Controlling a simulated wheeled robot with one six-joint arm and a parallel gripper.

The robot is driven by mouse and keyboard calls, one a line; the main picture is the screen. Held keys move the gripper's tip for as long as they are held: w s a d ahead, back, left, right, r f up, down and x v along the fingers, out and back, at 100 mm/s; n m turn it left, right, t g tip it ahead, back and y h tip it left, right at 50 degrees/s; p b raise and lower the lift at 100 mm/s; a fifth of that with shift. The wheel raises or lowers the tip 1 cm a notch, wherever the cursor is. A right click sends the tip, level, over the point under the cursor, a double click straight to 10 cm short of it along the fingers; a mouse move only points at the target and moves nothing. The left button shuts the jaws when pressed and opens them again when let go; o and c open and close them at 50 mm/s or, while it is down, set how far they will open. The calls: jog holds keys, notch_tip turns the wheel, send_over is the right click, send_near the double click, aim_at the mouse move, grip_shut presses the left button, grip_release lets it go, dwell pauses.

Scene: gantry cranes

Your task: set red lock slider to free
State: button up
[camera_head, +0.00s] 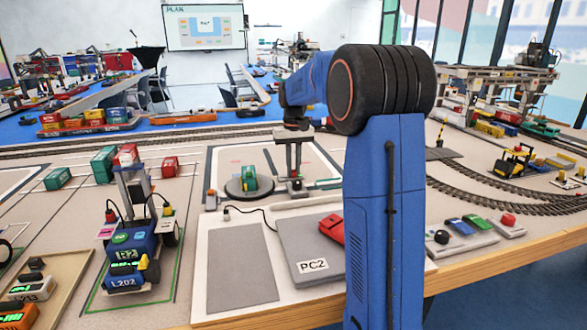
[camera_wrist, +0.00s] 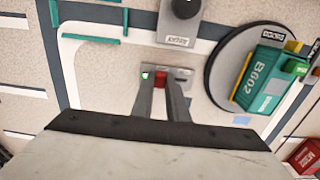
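The red lock slider (camera_wrist: 160,79) is a small red block on a grey metal plate (camera_wrist: 182,74) in the wrist view. A small green-and-white spot (camera_wrist: 145,75) lies at the plate's left end. My gripper (camera_wrist: 161,86) reaches down to the plate with its two grey fingers on either side of the red slider. They look closed on it, with no clear gap. The finger ends partly hide the slider and plate.
A grey PC2 case (camera_head: 312,262) and a blue L202 vehicle (camera_head: 128,258) stand nearer.

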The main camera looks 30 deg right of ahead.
aim_at(281, 178)
grip_shut()
jog(key=shift+a, duration=0.1)
jog(key=a, duration=0.2)
jog(key=w+a, duration=0.1)
jog(key=a, duration=0.1)
jog(key=shift+w, duration=0.15)
jog(key=o, duration=0.7)
grip_release()
jog(key=shift+a, duration=0.1)
jog(key=shift+o, duration=0.2)
